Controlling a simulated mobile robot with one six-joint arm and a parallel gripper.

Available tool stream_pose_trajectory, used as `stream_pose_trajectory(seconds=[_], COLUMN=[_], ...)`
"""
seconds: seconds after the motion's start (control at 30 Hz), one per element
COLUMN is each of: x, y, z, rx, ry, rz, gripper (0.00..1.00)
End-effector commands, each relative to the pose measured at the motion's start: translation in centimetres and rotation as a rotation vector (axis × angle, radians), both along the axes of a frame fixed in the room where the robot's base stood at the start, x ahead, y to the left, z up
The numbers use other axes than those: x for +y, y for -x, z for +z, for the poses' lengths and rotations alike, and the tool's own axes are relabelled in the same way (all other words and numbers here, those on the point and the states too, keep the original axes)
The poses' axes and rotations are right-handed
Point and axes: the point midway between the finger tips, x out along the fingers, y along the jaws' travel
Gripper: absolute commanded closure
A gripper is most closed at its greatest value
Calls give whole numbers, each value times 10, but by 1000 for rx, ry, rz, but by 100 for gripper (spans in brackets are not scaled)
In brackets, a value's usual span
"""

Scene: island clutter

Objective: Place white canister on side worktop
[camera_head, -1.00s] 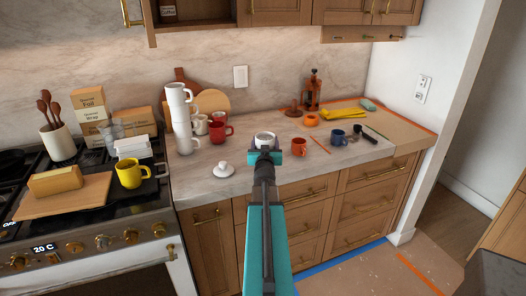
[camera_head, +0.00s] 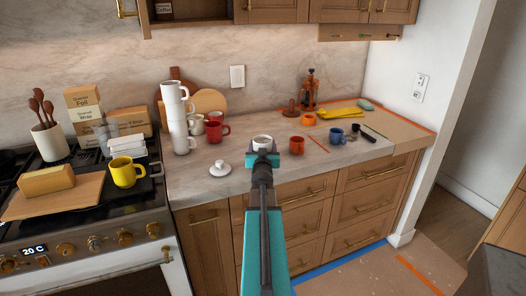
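A small round white container (camera_head: 262,141), likely the white canister, shows just beyond the tip of my gripper (camera_head: 262,157). Its rim is visible with a darker inside; its lower part is hidden behind the gripper. My gripper reaches out over the front part of the marble worktop (camera_head: 240,188). Its fingers are hidden by its own body, so I cannot see whether they touch or hold the container. A small white lid-like piece with a knob (camera_head: 219,169) lies on the worktop to the left.
A tall stack of white mugs (camera_head: 178,120) and red mugs (camera_head: 217,131) stand to the left. An orange-red mug (camera_head: 296,145) and blue mug (camera_head: 338,136) stand to the right. The stove (camera_head: 90,235) with a yellow mug (camera_head: 126,172) is at far left. A tan, orange-edged surface (camera_head: 405,128) lies at right.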

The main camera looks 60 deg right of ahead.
Motion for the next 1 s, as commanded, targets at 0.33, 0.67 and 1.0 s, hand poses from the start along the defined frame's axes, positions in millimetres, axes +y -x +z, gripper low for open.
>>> stream_pose_trajectory(seconds=[0.33,0.67,1.0], x=[0,-1,-2], y=[0,1,2], z=[-4,-8,-7], rx=[-2,-1,-1], ry=[3,1,1], rz=[-1,-2,-3], gripper=[72,31,20])
